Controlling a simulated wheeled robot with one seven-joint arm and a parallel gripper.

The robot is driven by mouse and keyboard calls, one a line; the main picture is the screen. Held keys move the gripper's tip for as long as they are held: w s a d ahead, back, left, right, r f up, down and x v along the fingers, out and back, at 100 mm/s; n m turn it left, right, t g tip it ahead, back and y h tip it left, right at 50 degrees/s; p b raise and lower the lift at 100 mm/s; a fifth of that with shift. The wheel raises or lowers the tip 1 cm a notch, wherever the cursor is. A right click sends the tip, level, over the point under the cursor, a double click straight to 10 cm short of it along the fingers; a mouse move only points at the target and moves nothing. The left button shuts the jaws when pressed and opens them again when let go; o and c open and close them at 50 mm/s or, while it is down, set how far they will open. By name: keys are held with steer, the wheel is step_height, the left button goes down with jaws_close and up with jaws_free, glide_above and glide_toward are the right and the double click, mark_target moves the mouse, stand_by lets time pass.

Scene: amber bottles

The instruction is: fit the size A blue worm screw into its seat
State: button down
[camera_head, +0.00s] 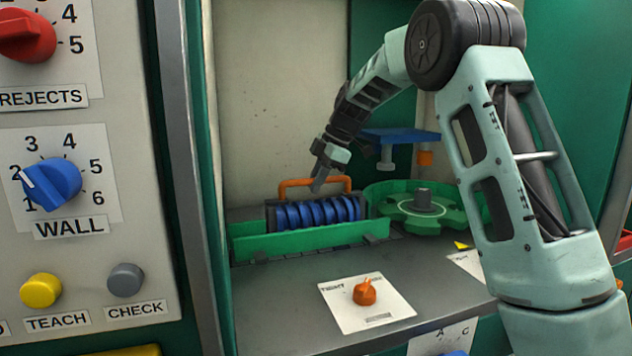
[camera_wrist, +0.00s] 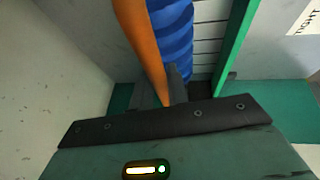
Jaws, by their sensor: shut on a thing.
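The blue worm screw (camera_head: 315,213) lies level behind a low green rail (camera_head: 300,243), with dark end blocks and an orange handle (camera_head: 292,183) arching over it. My gripper (camera_head: 317,186) reaches down from the upper right and is shut on the orange handle. In the wrist view the handle (camera_wrist: 142,45) runs down to my gripper (camera_wrist: 176,85), with the blue thread (camera_wrist: 173,35) beside it. The underside of the screw is hidden by the rail, so I cannot tell whether it rests in the seat. No size letter is readable on the screw.
A green star wheel (camera_head: 422,208) stands just right of the screw. A blue plate (camera_head: 400,135) hangs above it. An orange knob on a white card (camera_head: 366,292) is on the grey deck in front. A control panel (camera_head: 85,150) borders the left.

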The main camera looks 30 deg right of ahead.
steer(key=shift+f, duration=0.15)
stand_by(0.4)
steer(key=c, duration=1.3)
jaws_free()
steer(key=shift+f+b, duration=0.2)
steer(key=shift+b, duration=0.1)
steer(key=v, duration=1.7)
steer(key=shift+s+r, duration=0.1)
steer(key=shift+r, duration=0.25)
